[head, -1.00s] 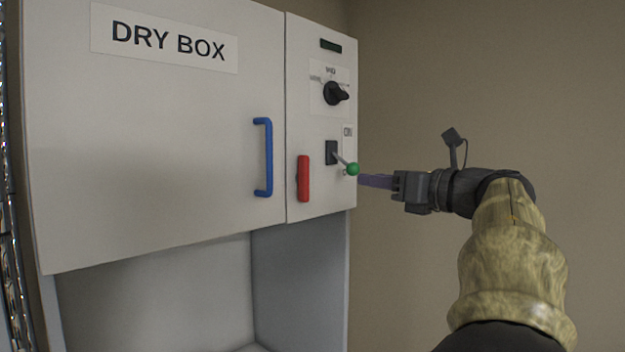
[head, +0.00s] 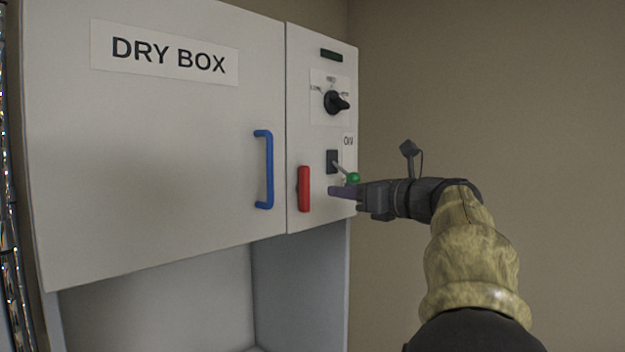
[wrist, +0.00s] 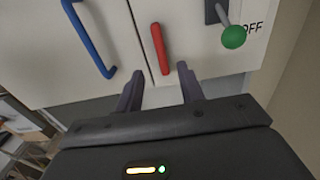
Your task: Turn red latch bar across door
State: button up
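The red latch bar (head: 304,189) is upright on the right-hand panel of the dry box, just right of the door seam. It also shows in the wrist view (wrist: 160,48), ahead of the fingers and in line with the gap between them. The white door (head: 165,150) is shut and has a blue handle (head: 267,170). My gripper (head: 335,192) is to the right of the bar in the head view, apart from it. In the wrist view my gripper (wrist: 160,88) has its two purple fingers spread and nothing between them.
A toggle lever with a green ball (head: 352,179) sticks out just above my fingers; it is also in the wrist view (wrist: 234,37). A black knob (head: 336,102) is higher on the panel. Below the box is an open recess (head: 160,310). A plain wall is at right.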

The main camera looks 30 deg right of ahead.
aim_at(308, 185)
jog(key=p+x, duration=0.3)
jog(key=x, duration=0.7)
jog(key=shift+s, duration=0.2)
jog(key=shift+w, duration=0.1)
grip_shut()
